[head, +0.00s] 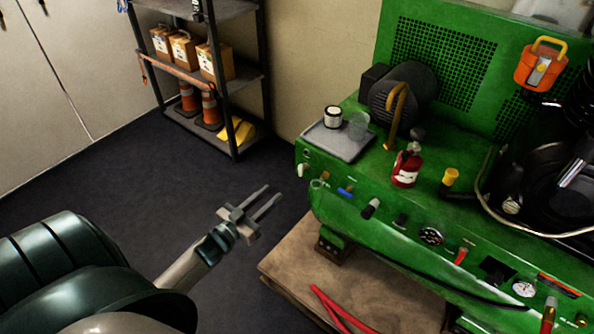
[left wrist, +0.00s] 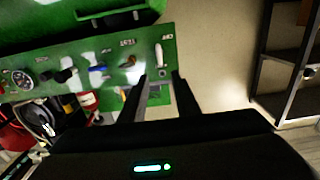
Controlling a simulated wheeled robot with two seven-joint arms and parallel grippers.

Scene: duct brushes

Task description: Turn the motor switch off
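The green machine (head: 385,235) has a front panel with a row of small controls; their labels are too small to read, so I cannot tell which is the motor switch. A white lever (head: 303,169) sits at the panel's left end. Beside it are an orange-brown control (head: 324,176), a blue one (head: 346,191) and a black knob (head: 370,208). My left gripper (head: 273,192) is open and empty, left of the panel and apart from it. In the left wrist view, the white lever (left wrist: 159,55) shows beyond the gap between the fingertips (left wrist: 161,78). My right gripper is not in view.
A shelf (head: 222,85) stands behind; dark floor (head: 150,160) is clear.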

